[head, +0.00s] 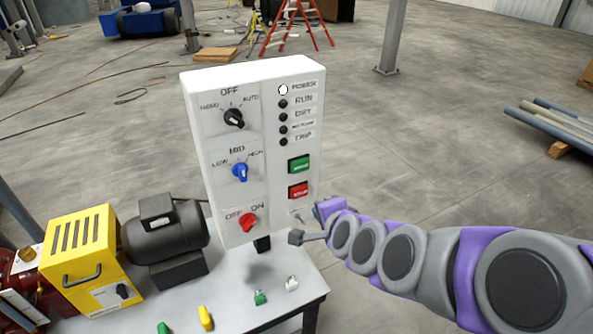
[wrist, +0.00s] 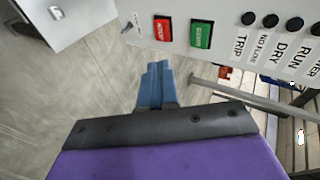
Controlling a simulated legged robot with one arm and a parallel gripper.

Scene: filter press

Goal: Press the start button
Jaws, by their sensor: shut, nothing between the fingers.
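The green start button (head: 299,164) is on the right side of a white control panel (head: 225,75), above a red button (head: 298,191). In the wrist view the green button (wrist: 201,34) and red button (wrist: 163,30) appear upside down near the top. My gripper (head: 296,237) is near the panel's lower right corner, below both buttons in the head view. In the wrist view its blue fingers (wrist: 158,72) are together and empty, with the tips apart from the green button in the picture. I cannot tell the exact distance to the panel.
The panel also has a black knob (head: 234,118), a blue knob (head: 240,172), a red knob (head: 248,222) and several indicator lamps; the POWER lamp (head: 283,90) is white. A yellow box (head: 80,250) and a dark motor (head: 165,235) stand left.

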